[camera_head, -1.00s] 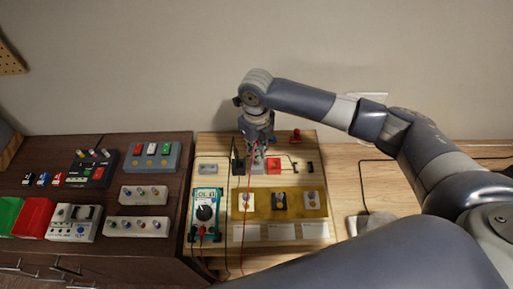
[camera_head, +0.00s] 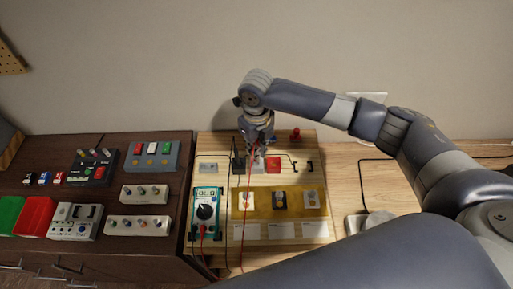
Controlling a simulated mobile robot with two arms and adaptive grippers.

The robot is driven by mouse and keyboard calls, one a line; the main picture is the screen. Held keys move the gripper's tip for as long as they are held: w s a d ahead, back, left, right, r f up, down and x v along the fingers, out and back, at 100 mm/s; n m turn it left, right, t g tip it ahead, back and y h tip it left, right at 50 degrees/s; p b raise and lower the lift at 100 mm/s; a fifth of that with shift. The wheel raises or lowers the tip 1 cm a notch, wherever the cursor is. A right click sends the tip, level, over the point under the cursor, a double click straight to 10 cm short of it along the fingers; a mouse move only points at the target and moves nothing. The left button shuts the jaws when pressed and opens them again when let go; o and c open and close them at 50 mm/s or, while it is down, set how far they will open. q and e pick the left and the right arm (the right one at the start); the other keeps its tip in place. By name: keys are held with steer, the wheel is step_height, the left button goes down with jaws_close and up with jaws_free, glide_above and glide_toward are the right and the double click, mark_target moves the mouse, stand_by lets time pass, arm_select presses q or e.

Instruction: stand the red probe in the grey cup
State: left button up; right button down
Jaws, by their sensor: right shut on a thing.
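My right gripper (camera_head: 256,161) points down over the back middle of the wooden board and is shut on the red probe. The probe itself is mostly hidden by the fingers. Its red lead (camera_head: 248,190) hangs from the gripper to the multimeter (camera_head: 206,209). A small dark grey holder (camera_head: 238,165) stands just left of the fingers, and a red block (camera_head: 273,165) is just right of them. I cannot tell for certain which piece is the grey cup, or whether the probe tip is inside anything. My left gripper is not in view.
A yellow tray (camera_head: 262,214) with several small parts lies in front of the gripper. A black lead runs down the board's left side. A dark cabinet (camera_head: 60,165) with several boxes and switch panels is at left.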

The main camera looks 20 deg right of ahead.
steer(key=shift+f+b, duration=0.65)
steer(key=shift+f, duration=0.95)
steer(key=c, duration=1.7)
jaws_free()
steer(key=shift+o, duration=0.3)
steer(key=o, duration=0.3)
steer(key=shift+o, duration=0.2)
step_height(320, 180, up, 7)
steer(key=p, duration=0.6)
steer(key=shift+r+p, duration=0.1)
steer(key=shift+p, duration=0.3)
